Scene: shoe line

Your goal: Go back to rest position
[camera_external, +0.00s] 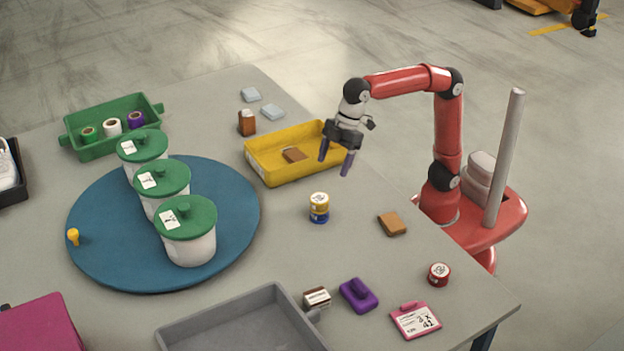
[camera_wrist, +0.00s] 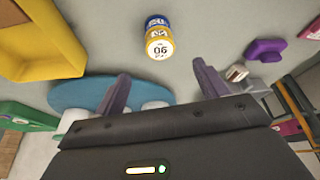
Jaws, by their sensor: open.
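My gripper (camera_external: 336,160) is open and empty. In the external view it hangs above the table, over the right end of the yellow tray (camera_external: 262,173). My red arm reaches back from it to my base at the table's right edge. In the wrist view the two purple fingers of my gripper (camera_wrist: 158,92) stand apart with nothing between them. A stack of a yellow and a blue tin (camera_external: 319,208) stands on the table in front of the gripper. The stack also shows in the wrist view (camera_wrist: 159,42), clear of the fingers.
A brown block (camera_external: 294,155) lies in the yellow tray. A blue round mat (camera_external: 120,270) bears lidded tubs (camera_external: 190,240). A brown sponge (camera_external: 391,223), red tin (camera_external: 439,273), purple item (camera_external: 358,294) and grey tray (camera_external: 180,336) are nearer the front. Table between tins and sponge is clear.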

